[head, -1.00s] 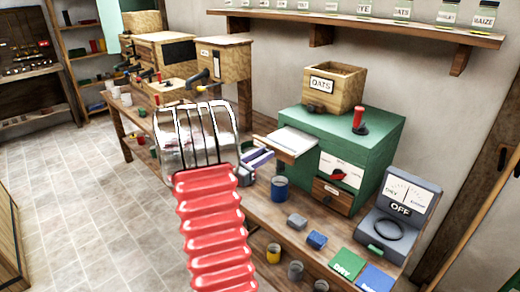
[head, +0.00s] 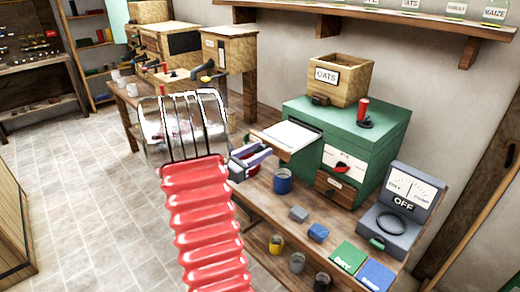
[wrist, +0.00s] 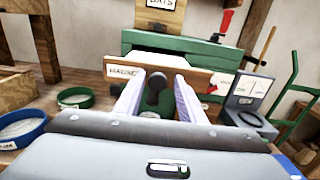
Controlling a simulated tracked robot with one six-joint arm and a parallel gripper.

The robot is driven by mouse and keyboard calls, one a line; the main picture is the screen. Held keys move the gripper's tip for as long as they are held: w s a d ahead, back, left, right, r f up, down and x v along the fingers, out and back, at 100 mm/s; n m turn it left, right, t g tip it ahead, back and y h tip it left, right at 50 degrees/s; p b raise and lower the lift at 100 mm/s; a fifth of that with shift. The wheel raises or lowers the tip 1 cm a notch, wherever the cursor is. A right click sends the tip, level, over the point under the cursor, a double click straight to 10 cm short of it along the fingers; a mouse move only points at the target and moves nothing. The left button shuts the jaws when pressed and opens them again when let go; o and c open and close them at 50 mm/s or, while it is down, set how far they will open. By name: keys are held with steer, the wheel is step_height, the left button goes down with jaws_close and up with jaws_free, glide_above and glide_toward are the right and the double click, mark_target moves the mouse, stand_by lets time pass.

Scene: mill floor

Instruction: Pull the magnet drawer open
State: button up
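The magnet drawer (wrist: 199,81) has a wooden front with a partly covered label and a dark round knob (wrist: 157,82). In the head view, the pale-topped drawer (head: 292,136) sticks out from the left side of the green machine (head: 375,128). My gripper (wrist: 159,90) is at the drawer front, its two pale fingers apart, one on each side of the knob. A gap shows between knob and fingers. In the head view my gripper (head: 262,155) is beside the drawer's outer end, and the knob is hidden there.
A blue cup (head: 283,182) stands on the bench below the drawer. A grey block (head: 299,214), a blue block (head: 318,232) and a grey meter (head: 404,207) reading OFF lie nearer. An OATS bin (head: 345,80) sits on the machine. Tiled floor lies open at left.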

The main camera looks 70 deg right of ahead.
steer(key=shift+o, duration=0.3)
steer(key=shift+w, duration=0.1)
steer(key=shift+w+a, duration=0.3)
steer(key=shift+a, duration=0.15)
steer(key=v, duration=1.2)
steer(key=shift+a, duration=0.3)
steer(key=shift+w+f, duration=0.1)
